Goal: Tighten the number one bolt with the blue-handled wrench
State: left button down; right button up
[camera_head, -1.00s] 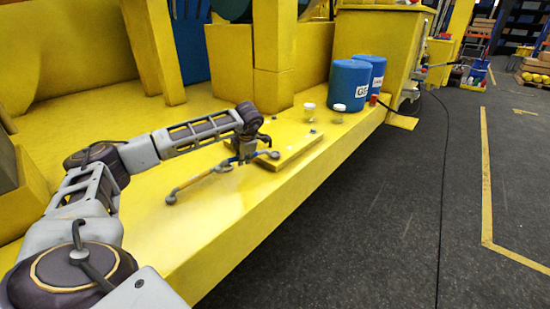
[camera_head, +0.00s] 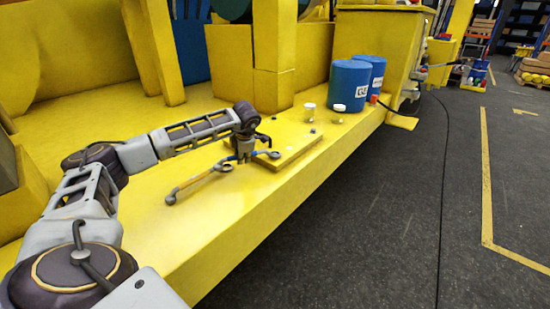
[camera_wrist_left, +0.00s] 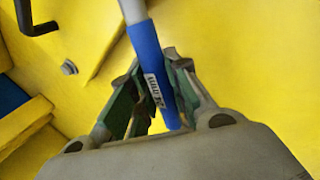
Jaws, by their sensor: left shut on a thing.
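My left gripper (camera_head: 245,157) is shut on the blue-handled wrench, low over the yellow ledge beside the raised plate. In the left wrist view the wrench's blue handle (camera_wrist_left: 157,75) lies between the fingers (camera_wrist_left: 152,100), and its grey shank runs out of the top of the picture. In the head view a grey ring end (camera_head: 273,154) shows at the plate's near edge. A bolt head (camera_wrist_left: 69,67) shows on yellow metal in the left wrist view. I cannot read any bolt number. My right gripper is not in view.
An orange-handled wrench (camera_head: 196,184) lies on the ledge left of the gripper. The yellow plate (camera_head: 290,152) has a black bent handle (camera_wrist_left: 36,18) nearby. The ledge's front edge drops to the dark floor.

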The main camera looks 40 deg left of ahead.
pick_arm(q)
jog(key=shift+w+a+m+t, duration=0.3)
jog(key=shift+w+a+m, duration=0.3)
jog(key=shift+a+m, duration=0.25)
dwell(1.1)
jog(key=shift+w+a+m+h, duration=0.4)
jog(key=shift+w+a+m, duration=0.15)
jog(key=shift+m, duration=0.1)
dwell(1.0)
jog(key=shift+w+a+t, duration=0.15)
jog(key=shift+w+t, duration=0.05)
jog(key=shift+t, duration=0.1)
jog(key=shift+w+a+m+p, duration=0.3)
jog(key=shift+w+a+m, duration=0.15)
jog(key=shift+m, duration=0.25)
dwell(0.7)
jog(key=shift+w+a+h, duration=0.1)
jog(key=shift+w+h, duration=0.15)
jog(key=shift+h, duration=0.05)
jog(key=shift+w+a+m+t+h+p, duration=0.3)
jog(key=shift+w+a+m+p, duration=0.2)
jog(key=shift+w+m, duration=0.4)
dwell(1.3)
